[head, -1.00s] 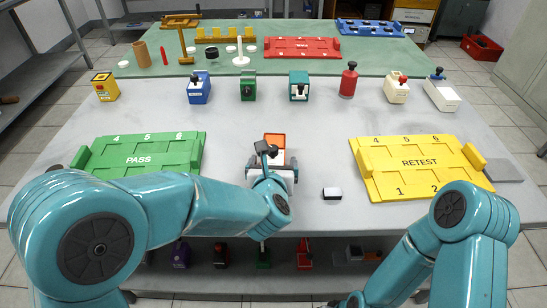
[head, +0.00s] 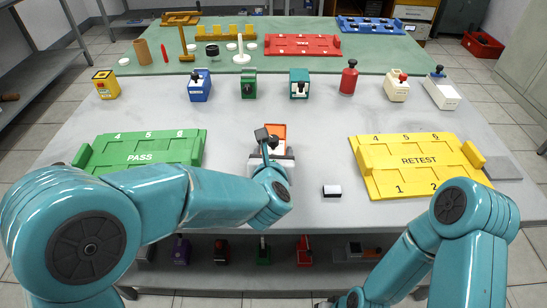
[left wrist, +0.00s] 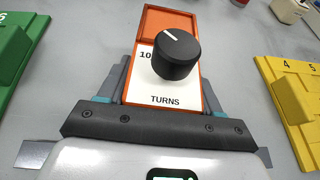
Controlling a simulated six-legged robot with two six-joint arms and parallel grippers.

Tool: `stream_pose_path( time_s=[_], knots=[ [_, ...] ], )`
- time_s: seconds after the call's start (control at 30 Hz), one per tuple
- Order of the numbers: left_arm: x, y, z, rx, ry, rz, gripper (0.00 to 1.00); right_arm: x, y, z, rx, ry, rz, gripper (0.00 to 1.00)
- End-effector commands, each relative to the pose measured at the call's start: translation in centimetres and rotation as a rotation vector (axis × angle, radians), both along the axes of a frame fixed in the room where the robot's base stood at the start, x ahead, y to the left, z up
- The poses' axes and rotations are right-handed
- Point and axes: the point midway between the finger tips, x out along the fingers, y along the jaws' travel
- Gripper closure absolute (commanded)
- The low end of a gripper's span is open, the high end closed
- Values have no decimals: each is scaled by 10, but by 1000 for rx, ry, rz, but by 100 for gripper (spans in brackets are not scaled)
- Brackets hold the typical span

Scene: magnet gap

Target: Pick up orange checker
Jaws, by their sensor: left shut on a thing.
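The orange checker (head: 276,130) is an orange box with a white face marked "TURNS" and a black knob. It is at the middle of the grey table, partly hidden by my left arm in the head view. In the left wrist view the checker (left wrist: 155,22) sits between the fingers, knob towards the camera. My left gripper (head: 270,158) is shut on it, with one finger on each side. Its underside is hidden, so any gap to the table cannot be told.
The green PASS tray (head: 140,158) lies left and the yellow RETEST tray (head: 419,161) right. A small black-and-white block (head: 332,191) is right of the gripper. Table between is clear.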

Motion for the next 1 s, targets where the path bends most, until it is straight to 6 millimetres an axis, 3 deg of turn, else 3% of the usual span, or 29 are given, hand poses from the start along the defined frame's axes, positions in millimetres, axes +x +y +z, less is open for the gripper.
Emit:
stream_pose_path(
  time_s=[0.3,0.5,0.7,1.0],
  knots=[
    [0,0,101,-6,-7,0,73,0,0,34,0,0,0,57],
    [0,0,151,-3,-5,-1,73,0,0,52,0,0,0,57],
    [0,0,174,-1,-2,-1,73,0,0,59,0,0,0,57],
    [0,0,178,-1,-2,-1,73,0,0,60,0,0,0,57]
  ],
)
